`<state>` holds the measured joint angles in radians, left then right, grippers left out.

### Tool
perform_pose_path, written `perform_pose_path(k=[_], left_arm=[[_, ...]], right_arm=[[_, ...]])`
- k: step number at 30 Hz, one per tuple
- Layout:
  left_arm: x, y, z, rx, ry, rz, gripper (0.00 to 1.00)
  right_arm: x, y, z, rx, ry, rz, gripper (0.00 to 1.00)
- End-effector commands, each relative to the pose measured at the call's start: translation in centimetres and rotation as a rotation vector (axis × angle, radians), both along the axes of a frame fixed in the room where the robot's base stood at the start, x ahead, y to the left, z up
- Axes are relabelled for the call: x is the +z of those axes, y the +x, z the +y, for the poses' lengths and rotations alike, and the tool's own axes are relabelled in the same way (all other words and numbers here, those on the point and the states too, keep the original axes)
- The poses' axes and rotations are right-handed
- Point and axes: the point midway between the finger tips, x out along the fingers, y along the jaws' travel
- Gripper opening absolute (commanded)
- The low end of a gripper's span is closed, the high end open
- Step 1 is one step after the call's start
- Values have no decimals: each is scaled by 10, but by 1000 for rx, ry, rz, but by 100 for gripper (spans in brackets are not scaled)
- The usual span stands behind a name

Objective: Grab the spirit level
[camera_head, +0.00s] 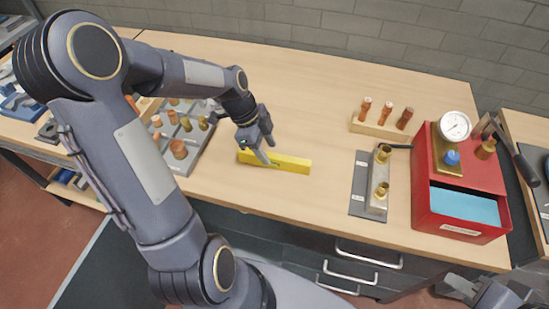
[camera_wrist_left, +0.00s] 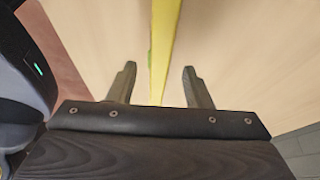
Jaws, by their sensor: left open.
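The yellow spirit level (camera_head: 292,164) lies on the wooden workbench near its front edge, running left to right. My left gripper (camera_head: 266,156) is at the level's left half, with its fingers pointing down at it. In the left wrist view the level (camera_wrist_left: 165,40) runs as a narrow yellow bar between the two fingers of the open left gripper (camera_wrist_left: 160,82), with a gap on each side. My right gripper (camera_head: 466,289) is partly in view at the bottom right, away from the level; its finger opening is unclear.
A grey tray with copper fittings (camera_head: 179,149) stands left of the level, partly behind my left arm. To the right are a wooden block with copper pieces (camera_head: 382,127), a grey plate with brass fittings (camera_head: 361,190) and a red box with a gauge (camera_head: 462,220). The bench behind the level is clear.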

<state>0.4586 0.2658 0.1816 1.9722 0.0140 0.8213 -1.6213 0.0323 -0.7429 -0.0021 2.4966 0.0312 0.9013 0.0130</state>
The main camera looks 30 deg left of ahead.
Motion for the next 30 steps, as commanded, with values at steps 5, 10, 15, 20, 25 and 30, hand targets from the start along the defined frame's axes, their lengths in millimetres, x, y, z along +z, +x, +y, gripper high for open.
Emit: perform_pose_path(k=[5,10,15,20,25,30], left_arm=[[-26,2,-9,-1,-1,5,45],[-39,4,-14,1,0,0,45],[-40,4,-14,2,1,-1,45],[-40,4,-14,2,1,0,31],[-40,4,-14,2,1,0,9],[-40,4,-14,3,0,-1,0]], right_arm=[[9,0,0,0,0,0,30],[10,0,0,0,0,0,30],[10,0,0,0,0,0,30],[10,0,0,0,0,0,30],[10,0,0,0,0,0,30],[10,0,0,0,0,0,30]])
